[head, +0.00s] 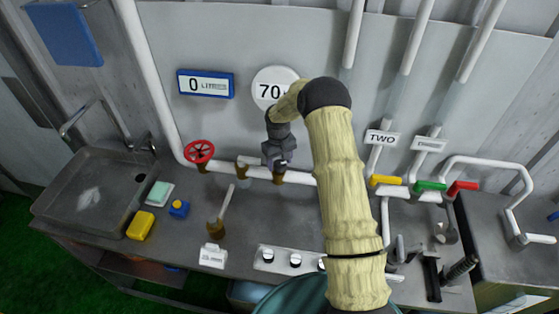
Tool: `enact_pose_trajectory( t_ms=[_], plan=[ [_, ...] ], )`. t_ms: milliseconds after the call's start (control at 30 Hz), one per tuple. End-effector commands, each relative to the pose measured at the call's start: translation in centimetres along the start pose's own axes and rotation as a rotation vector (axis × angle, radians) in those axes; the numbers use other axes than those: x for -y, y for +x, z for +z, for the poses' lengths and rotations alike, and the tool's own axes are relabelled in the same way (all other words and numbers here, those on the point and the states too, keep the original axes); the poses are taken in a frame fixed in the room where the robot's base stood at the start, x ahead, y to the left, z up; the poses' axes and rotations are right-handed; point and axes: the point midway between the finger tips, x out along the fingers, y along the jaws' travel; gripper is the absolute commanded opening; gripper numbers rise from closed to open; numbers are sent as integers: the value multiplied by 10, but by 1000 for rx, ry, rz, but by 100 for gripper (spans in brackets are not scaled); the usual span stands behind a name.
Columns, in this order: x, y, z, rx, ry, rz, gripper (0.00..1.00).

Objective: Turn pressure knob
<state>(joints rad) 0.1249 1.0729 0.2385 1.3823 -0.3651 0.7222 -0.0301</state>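My gripper (279,158) is at the white horizontal pipe, below a round white gauge (270,86) that reads "70" and is partly covered by my arm. A brass fitting (279,178) on the pipe shows just under my gripper. I cannot tell whether the fingers are open or shut, or whether they touch anything. No knob is clearly marked as the pressure knob; one may be hidden behind my gripper. A red handwheel (199,151) and another brass fitting (242,167) sit on the pipe to the left.
A sink (70,215) is at left, with a yellow block (140,225), a blue item (179,208) and a brush (217,226) to its right. Yellow (386,180), green (430,186) and red (463,187) handles are at right. A blue "0" display (206,84) hangs above.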

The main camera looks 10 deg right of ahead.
Motion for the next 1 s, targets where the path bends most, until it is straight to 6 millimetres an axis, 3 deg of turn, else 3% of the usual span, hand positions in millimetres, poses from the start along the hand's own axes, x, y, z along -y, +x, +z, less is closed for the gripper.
enact_pose_trajectory(
  t_ms=[33,200,633,1000],
  plan=[
    [0,0,0,0,0,0,49],
    [0,0,0,0,0,0,20],
    [0,1,0,2,60,1,20],
    [0,3,-1,7,302,2,20]
  ],
)
